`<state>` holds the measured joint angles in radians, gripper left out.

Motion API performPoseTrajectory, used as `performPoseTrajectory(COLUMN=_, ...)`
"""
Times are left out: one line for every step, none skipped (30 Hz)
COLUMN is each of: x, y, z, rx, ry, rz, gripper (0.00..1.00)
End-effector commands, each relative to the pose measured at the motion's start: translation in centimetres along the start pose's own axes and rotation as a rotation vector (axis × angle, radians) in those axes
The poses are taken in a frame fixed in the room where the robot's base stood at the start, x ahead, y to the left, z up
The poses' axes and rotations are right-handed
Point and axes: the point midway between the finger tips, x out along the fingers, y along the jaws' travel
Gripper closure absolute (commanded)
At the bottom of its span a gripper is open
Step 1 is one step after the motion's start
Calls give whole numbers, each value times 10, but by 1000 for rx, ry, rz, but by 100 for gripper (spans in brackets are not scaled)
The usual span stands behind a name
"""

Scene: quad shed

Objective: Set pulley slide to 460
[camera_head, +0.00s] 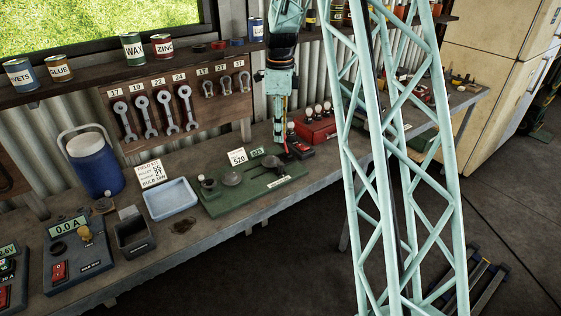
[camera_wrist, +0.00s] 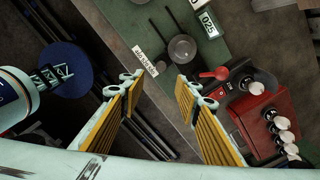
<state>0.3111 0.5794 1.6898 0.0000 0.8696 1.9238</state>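A green board (camera_head: 250,197) lies on the bench with round grey discs (camera_head: 232,178) on it and a green readout (camera_head: 257,152) that appears to show 025. A white card (camera_head: 237,157) reading 520 stands behind it. I cannot tell for sure which part is the pulley slide. My gripper (camera_head: 284,152) points down at the board's right end. In the wrist view, my gripper (camera_wrist: 160,84) is open and empty, its yellow-padded fingers wide apart. Beyond the fingertips are a disc (camera_wrist: 183,48), the readout (camera_wrist: 207,22) and a white label strip (camera_wrist: 145,60).
A red box (camera_head: 316,130) with several bulbs stands right of the board, and a black box with a red part (camera_head: 298,150) sits close to my gripper. A red knob (camera_wrist: 215,73) shows near the right finger. A blue tray (camera_head: 171,199) lies left of the board.

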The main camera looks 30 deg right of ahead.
Motion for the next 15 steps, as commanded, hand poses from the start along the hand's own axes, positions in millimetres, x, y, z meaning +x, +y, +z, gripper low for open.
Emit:
performPoseTrajectory(x=2, y=-2, z=0, rx=9, ry=1, rz=1, gripper=70)
performPoseTrajectory(x=3, y=-3, z=-1, rx=13, ry=1, rz=2, gripper=70)
performPoseTrajectory(x=4, y=-4, z=-1, rx=17, ry=1, rz=3, gripper=70)
performPoseTrajectory(x=5, y=-4, z=-1, rx=19, ry=1, rz=3, gripper=70)
performPoseTrajectory(x=5, y=-4, z=-1, rx=20, ry=1, rz=3, gripper=70)
performPoseTrajectory(x=5, y=-4, z=-1, rx=21, ry=1, rz=3, gripper=70)
performPoseTrajectory(x=5, y=-4, z=-1, rx=21, ry=1, rz=3, gripper=70)
performPoseTrajectory(x=5, y=-4, z=-1, rx=21, ry=1, rz=3, gripper=70)
performPoseTrajectory(x=5, y=-4, z=-1, rx=21, ry=1, rz=3, gripper=70)
performPoseTrajectory(x=5, y=-4, z=-1, rx=21, ry=1, rz=3, gripper=70)
performPoseTrajectory(x=5, y=-4, z=-1, rx=20, ry=1, rz=3, gripper=70)
performPoseTrajectory(x=5, y=-4, z=-1, rx=20, ry=1, rz=3, gripper=70)
performPoseTrajectory(x=5, y=-4, z=-1, rx=20, ry=1, rz=3, gripper=70)
performPoseTrajectory(x=5, y=-4, z=-1, rx=20, ry=1, rz=3, gripper=70)
performPoseTrajectory(x=5, y=-4, z=-1, rx=20, ry=1, rz=3, gripper=70)
